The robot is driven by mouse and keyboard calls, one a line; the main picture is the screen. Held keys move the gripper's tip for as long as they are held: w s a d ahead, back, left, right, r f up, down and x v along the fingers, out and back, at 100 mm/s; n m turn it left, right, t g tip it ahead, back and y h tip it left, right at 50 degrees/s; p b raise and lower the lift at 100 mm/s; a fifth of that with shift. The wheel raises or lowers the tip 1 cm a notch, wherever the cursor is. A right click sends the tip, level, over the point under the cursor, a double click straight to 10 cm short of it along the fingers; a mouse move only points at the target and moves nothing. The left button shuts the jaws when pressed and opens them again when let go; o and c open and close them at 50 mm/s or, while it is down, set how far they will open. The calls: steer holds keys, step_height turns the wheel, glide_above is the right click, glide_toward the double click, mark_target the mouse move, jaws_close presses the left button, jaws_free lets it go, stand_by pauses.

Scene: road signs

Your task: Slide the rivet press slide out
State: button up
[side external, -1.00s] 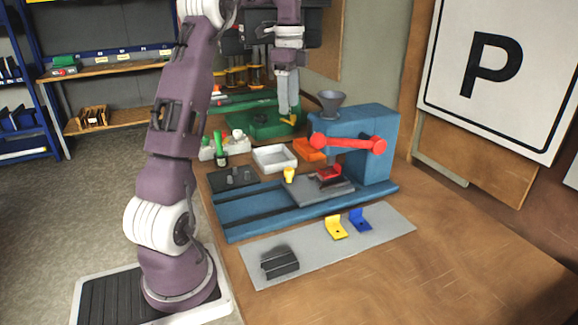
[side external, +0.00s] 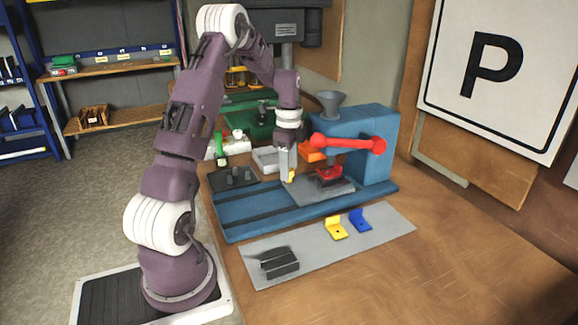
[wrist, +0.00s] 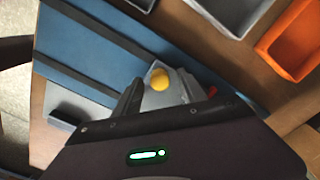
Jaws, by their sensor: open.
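The rivet press has a blue body (side external: 370,140) and a long blue railed base (side external: 245,207). Its slide is a grey plate (side external: 318,192) on the rails, bearing a red fixture (side external: 329,174) under the press head. A yellow knob (side external: 291,177) stands at the slide's left end. My gripper (side external: 287,178) points down at the knob and partly hides it. In the wrist view my gripper (wrist: 158,92) is open, with the round yellow knob (wrist: 160,79) appearing between the fingertips. Whether the fingers touch it cannot be told.
A red lever (side external: 345,143) sticks out from the press. White (side external: 265,160) and orange (side external: 311,150) bins stand behind the base. A dark pegged block (side external: 235,177) sits at its left. A grey mat in front holds yellow (side external: 336,229) and blue (side external: 360,221) brackets and a dark block (side external: 279,262).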

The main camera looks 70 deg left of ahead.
jaws_close()
steer(key=shift+r, duration=0.1)
stand_by(1.2)
